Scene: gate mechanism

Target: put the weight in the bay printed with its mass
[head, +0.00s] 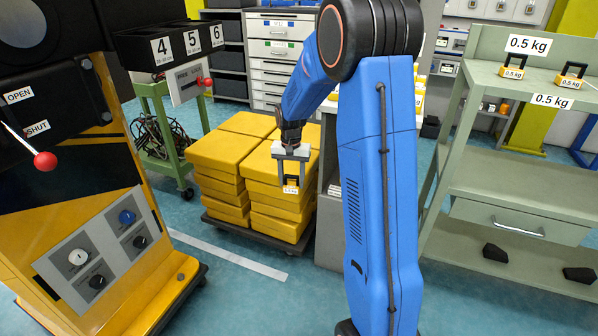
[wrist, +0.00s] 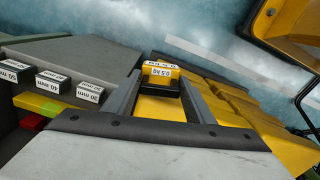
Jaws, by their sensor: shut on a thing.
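My gripper (head: 291,177) hangs in front of the stacked yellow blocks in the head view, shut on a small yellow weight (head: 290,190) with a white label. In the wrist view, the weight (wrist: 160,74) shows between the fingers (wrist: 161,92), its label upside down and reading 0.5 kg. A grey-green rack (head: 503,178) at right carries 0.5 kg signs (head: 528,44) on its back panel and front edge. Two other yellow weights, a left one (head: 513,72) and a right one (head: 570,79), stand on its top shelf. No other bay labels are readable on this rack.
Yellow blocks (head: 238,150) are stacked on a low dolly below my gripper. A yellow-black machine (head: 95,230) with a red-knobbed lever (head: 45,161) stands at left.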

